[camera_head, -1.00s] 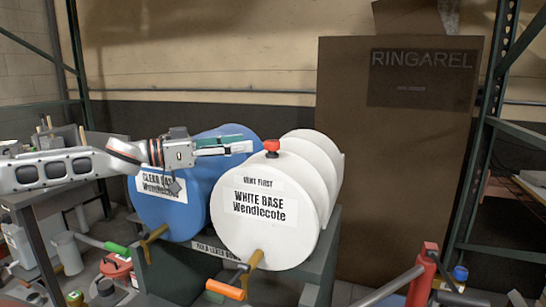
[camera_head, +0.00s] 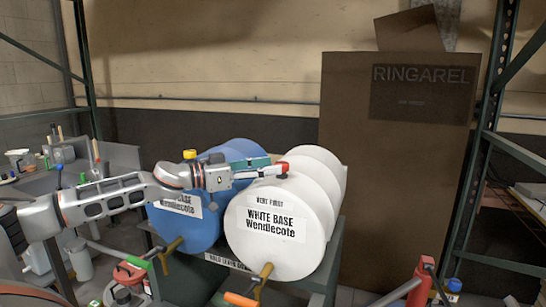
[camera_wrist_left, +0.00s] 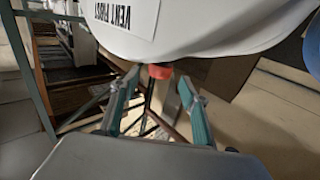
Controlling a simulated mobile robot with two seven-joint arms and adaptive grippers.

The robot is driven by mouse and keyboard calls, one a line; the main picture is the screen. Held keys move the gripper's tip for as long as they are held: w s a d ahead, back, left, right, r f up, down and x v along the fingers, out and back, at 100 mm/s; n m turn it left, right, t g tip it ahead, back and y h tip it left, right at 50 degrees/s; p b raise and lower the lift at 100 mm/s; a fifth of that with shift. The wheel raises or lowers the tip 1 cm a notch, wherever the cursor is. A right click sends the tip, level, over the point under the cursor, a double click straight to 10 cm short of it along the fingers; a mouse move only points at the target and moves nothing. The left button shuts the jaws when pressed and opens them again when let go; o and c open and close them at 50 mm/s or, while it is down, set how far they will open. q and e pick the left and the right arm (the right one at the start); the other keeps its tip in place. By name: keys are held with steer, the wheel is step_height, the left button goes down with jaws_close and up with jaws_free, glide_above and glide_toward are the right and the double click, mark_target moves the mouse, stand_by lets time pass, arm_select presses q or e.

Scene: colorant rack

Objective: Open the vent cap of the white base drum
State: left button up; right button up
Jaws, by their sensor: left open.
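The white base drum (camera_head: 275,255) lies on its side on a stand, with a "VENT FIRST" label on its front. Its red vent cap (camera_head: 284,168) is on top near the front rim, partly covered by my fingers in the head view. My left gripper (camera_head: 270,172) reaches in from the left, just above the drum's top, with its fingertips at the cap. In the left wrist view the cap (camera_wrist_left: 160,71) shows between the two open fingertips (camera_wrist_left: 158,82), a little beyond them. I cannot tell whether either finger touches it. My right gripper is not in view.
A tall brown box (camera_head: 395,200) stands behind at right. Spouts (camera_head: 262,282) stick out at the front. Metal rack posts stand at both sides.

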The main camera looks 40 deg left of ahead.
arm_select(q)
steer(key=shift+w+d+r+p, duration=0.3)
steer(key=shift+w+p, duration=0.05)
steer(key=shift+w+d+p, duration=0.15)
steer(key=shift+w+p, duration=0.15)
steer(key=shift+w, duration=0.05)
steer(key=shift+w+d+f+p, duration=0.25)
steer(key=shift+w+d+p, duration=0.1)
steer(key=shift+w, duration=0.15)
steer(key=shift+w+f, duration=0.15)
steer(key=shift+f, duration=0.05)
steer(key=c, duration=1.1)
